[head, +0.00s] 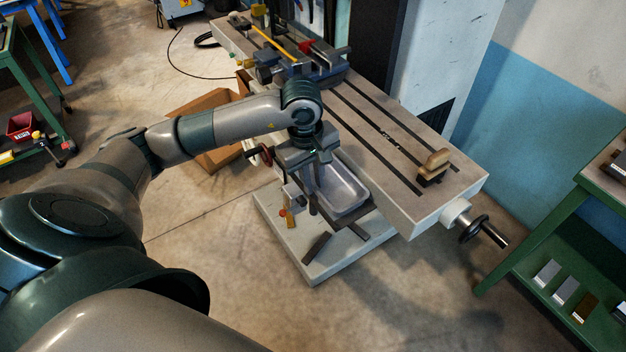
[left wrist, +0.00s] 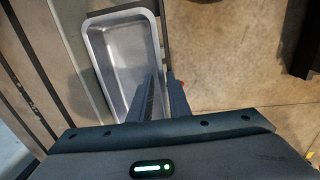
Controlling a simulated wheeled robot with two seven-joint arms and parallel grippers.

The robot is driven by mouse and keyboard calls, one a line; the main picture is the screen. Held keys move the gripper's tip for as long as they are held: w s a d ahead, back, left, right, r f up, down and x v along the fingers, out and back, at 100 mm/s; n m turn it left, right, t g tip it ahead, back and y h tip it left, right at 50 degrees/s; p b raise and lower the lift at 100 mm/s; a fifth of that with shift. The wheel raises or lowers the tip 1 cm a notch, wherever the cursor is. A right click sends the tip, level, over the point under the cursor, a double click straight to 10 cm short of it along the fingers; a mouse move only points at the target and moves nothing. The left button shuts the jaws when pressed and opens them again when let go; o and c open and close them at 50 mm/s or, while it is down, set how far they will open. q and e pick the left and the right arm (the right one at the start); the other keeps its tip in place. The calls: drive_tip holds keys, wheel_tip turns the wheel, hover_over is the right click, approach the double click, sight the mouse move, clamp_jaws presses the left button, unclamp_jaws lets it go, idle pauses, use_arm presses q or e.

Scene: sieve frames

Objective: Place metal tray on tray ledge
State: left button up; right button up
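The metal tray (head: 346,193) is a grey, rectangular, open pan at the near side of the machine, below its slotted table. In the left wrist view the tray (left wrist: 118,57) is seen from above and looks empty. My left gripper (head: 313,195) points down at the tray's left side. Its two fingers (left wrist: 163,78) are close together with the tray's side wall between them, one finger inside. Dark bars of the tray ledge (head: 317,247) show beside and below the tray. Whether the tray touches them is hard to tell. My right gripper is not in view.
A hand wheel (head: 474,229) sticks out at right. A cardboard box (head: 212,120) stands behind my arm. Floor in front is clear.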

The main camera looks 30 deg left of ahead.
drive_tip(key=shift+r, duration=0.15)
use_arm(q)
drive_tip(key=shift+r, duration=0.15)
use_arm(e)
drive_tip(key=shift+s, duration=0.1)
